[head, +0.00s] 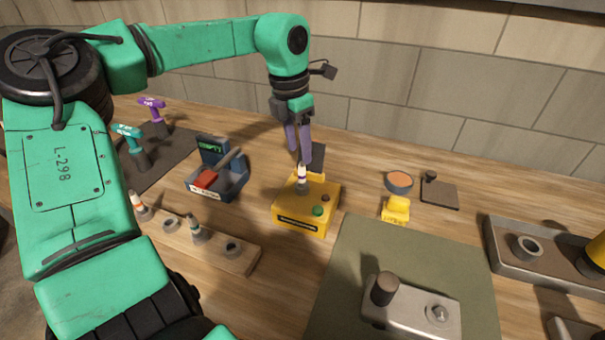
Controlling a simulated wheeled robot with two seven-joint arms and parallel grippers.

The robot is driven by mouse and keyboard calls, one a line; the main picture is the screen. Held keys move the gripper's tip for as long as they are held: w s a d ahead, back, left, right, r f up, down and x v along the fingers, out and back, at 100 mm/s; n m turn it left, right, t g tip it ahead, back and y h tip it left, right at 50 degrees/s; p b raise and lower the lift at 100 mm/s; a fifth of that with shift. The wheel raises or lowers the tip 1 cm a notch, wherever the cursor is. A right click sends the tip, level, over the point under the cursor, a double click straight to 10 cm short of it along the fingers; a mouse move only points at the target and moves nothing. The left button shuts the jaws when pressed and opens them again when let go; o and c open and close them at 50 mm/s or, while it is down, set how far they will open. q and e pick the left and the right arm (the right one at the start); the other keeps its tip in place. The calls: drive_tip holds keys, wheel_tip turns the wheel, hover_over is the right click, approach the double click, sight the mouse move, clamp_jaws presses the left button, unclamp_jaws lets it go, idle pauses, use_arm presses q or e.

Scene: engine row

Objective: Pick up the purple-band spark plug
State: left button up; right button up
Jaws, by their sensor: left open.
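The purple-band spark plug (302,174) stands upright in the top of a yellow box (297,222) with a green button. It has a white body with a dark purple band. My left gripper (303,160) points down over the plug, with its purple-grey fingers at the plug's upper end. The fingers are open; whether they touch the plug I cannot tell. My right gripper is not in view.
A wooden rack (213,248) holds an orange-banded plug (139,206) and a green-banded plug (194,228). A blue-grey device (231,183) stands left of the yellow box. A green mat (340,290) with a metal block (410,312) lies at front right, and a grey tray (500,262) farther right.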

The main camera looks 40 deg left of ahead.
sight(302, 164)
use_arm(q)
drive_tip(key=f, duration=0.1)
drive_tip(key=f+p, duration=0.1)
drive_tip(key=f, duration=0.1)
drive_tip(key=f+p, duration=0.1)
drive_tip(key=f, duration=0.1)
drive_tip(key=shift+w+d+f, duration=0.1)
drive_tip(key=shift+w+f, duration=0.05)
drive_tip(key=shift+w, duration=0.25)
drive_tip(key=shift+f, duration=0.15)
drive_tip(key=shift+w, duration=0.1)
drive_tip(key=shift+c, duration=1.2)
clamp_jaws()
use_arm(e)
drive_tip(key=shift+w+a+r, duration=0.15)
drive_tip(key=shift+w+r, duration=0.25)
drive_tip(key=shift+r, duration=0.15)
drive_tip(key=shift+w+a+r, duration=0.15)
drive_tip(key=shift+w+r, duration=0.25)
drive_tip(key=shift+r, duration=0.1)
